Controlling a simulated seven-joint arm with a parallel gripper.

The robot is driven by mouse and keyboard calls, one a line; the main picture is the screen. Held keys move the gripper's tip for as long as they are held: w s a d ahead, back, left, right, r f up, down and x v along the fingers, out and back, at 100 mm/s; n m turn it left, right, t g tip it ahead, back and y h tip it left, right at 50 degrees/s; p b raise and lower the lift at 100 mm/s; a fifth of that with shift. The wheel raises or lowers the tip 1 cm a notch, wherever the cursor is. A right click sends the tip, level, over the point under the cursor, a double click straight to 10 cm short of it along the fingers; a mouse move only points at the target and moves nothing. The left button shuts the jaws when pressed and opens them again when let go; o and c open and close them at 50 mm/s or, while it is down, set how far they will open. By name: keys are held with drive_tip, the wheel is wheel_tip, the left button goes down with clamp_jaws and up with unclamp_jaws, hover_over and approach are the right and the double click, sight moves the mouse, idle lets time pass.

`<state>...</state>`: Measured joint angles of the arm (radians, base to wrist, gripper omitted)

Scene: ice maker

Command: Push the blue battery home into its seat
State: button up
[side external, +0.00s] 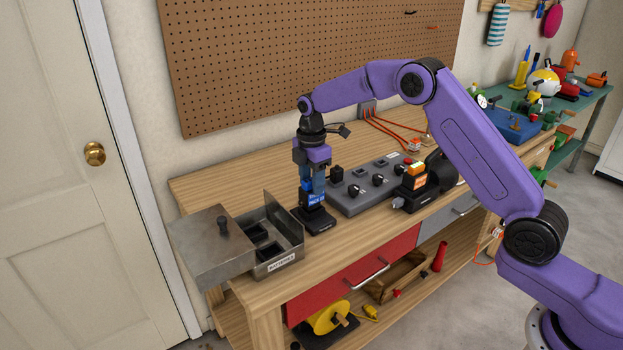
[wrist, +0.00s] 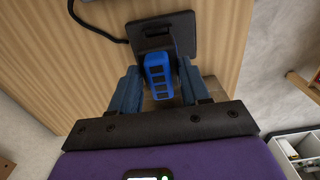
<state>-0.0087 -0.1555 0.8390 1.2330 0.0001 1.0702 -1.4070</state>
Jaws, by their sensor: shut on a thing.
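The blue battery (side external: 313,198) is upright at the black dock (side external: 317,221) on the bench. My gripper (side external: 312,187) is above the dock, pointing down, shut on the battery. In the wrist view the battery (wrist: 158,76) shows between the two blue-grey fingers of my gripper (wrist: 158,92), with the flat black dock (wrist: 178,34) behind it. The battery's lower end is against or just above the dock. The contact is too small and hidden to tell how deep it sits.
An open metal box (side external: 271,249) labelled for batteries stands left of the dock, its lid (side external: 212,250) beside it. A grey control panel (side external: 365,187) with knobs is close on the right. An orange-topped battery (side external: 416,178) stands on a black device farther right.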

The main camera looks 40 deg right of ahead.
drive_tip(key=shift+f, duration=1.1)
drive_tip(key=o, duration=1.3)
drive_tip(key=shift+o, duration=0.2)
wheel_tip(320, 180, up, 18)
drive_tip(key=shift+f, duration=0.25)
